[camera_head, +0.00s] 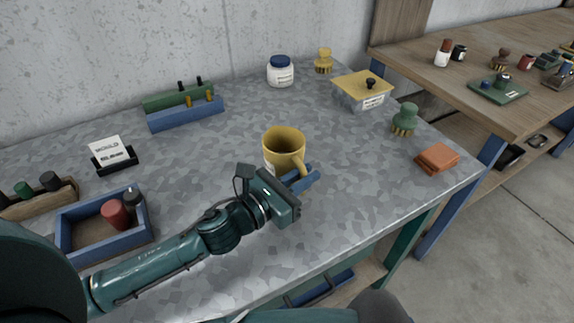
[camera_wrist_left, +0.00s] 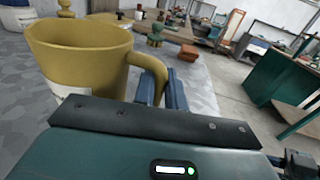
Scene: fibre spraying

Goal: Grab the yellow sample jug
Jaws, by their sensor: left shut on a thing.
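The yellow sample jug (camera_head: 284,149) stands upright near the middle of the metal-topped table. It has a pale label and a handle on its right, towards my arm. My left gripper (camera_head: 307,180) is at the handle, with its blue fingers shut on it. In the left wrist view the jug (camera_wrist_left: 80,60) fills the upper left, and the handle runs down between the fingers of the gripper (camera_wrist_left: 165,88). Whether the jug's base touches the table is hidden in the wrist view. My right gripper is in neither view.
Behind stand a white jar with a blue lid (camera_head: 281,72) and a box with a yellow lid (camera_head: 362,90). A green brush (camera_head: 404,119) and orange blocks (camera_head: 437,157) are to the right. A blue tray (camera_head: 64,236) is at left. Table space around the jug is clear.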

